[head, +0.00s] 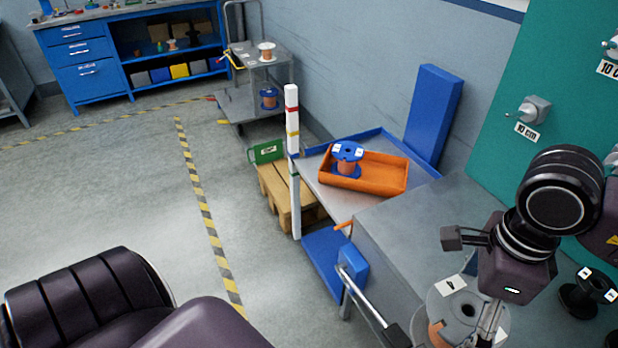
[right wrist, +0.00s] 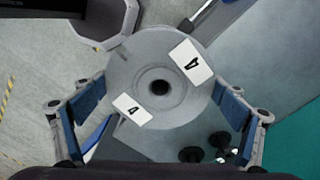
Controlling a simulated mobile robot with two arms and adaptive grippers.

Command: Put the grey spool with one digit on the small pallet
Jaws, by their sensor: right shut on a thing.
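The grey spool (head: 442,296) is at the lower right of the head view, with white labels on its flange and some orange winding showing below. In the right wrist view the grey spool (right wrist: 150,60) shows its round flange and centre hole, with two labels that each read 4. My right gripper (right wrist: 160,108) is shut on it, with blue-padded fingers on either side. The small wooden pallet (head: 268,182) is on the floor beyond the bench, partly hidden by a white post. My left gripper is not in view; only my left arm shows at the lower left.
The striped white post (head: 294,200) rises beside the pallet. An orange tray (head: 370,182) with a blue spool (head: 348,152) is on the bench. A cart (head: 262,75) stands behind. Black spools are at the right.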

